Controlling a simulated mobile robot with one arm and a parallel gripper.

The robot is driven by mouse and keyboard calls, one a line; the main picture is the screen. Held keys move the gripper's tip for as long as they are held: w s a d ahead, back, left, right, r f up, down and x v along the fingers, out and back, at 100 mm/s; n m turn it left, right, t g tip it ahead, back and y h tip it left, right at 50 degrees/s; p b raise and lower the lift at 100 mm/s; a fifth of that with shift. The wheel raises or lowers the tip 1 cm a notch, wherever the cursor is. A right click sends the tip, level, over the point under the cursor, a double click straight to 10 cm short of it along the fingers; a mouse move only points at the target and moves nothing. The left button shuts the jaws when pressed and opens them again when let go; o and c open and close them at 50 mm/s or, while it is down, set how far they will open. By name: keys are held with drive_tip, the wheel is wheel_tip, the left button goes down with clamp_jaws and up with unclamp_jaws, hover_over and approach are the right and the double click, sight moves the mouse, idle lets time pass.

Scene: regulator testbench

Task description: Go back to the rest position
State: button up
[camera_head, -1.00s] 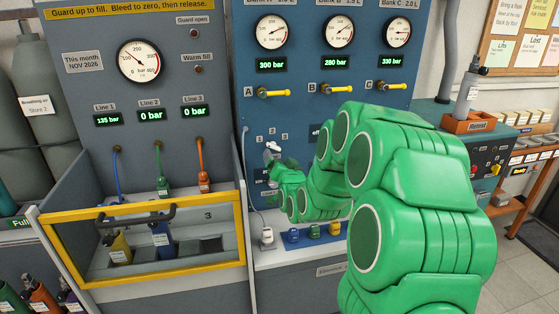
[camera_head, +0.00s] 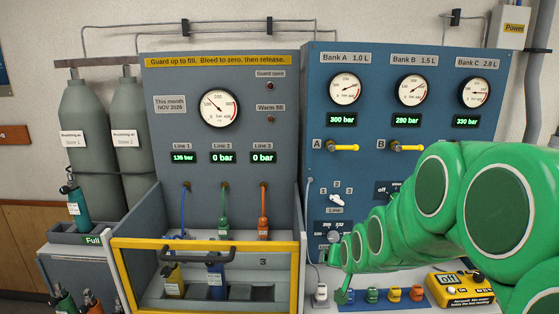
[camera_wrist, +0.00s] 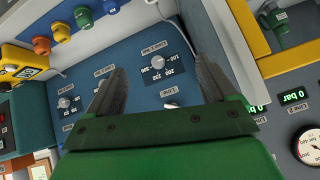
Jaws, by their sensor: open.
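My green arm (camera_head: 400,215) reaches in from the right in the head view, in front of the blue bank panel (camera_head: 325,80). Its far end is low, near the panel's lower knobs, and I cannot make out the jaws there. In the wrist view my gripper (camera_wrist: 160,78) is open and empty, with two dark fingers apart.
The yellow-framed guard (camera_head: 205,246) stands left of my arm, with a yellow cylinder (camera_head: 173,281) and a blue one (camera_head: 216,278) behind it. Coloured caps (camera_head: 372,295) and a yellow box (camera_head: 460,288) lie on the shelf below my arm. Grey storage cylinders (camera_head: 88,125) stand at left.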

drive_tip(key=s+r+n+g, duration=0.2)
drive_tip(key=s+g, duration=0.8)
drive_tip(key=s, duration=2.7)
drive_tip(key=shift+s+a+r+g+h, duration=0.3)
drive_tip(key=shift+r+g, duration=0.1)
drive_tip(key=shift+r, duration=0.05)
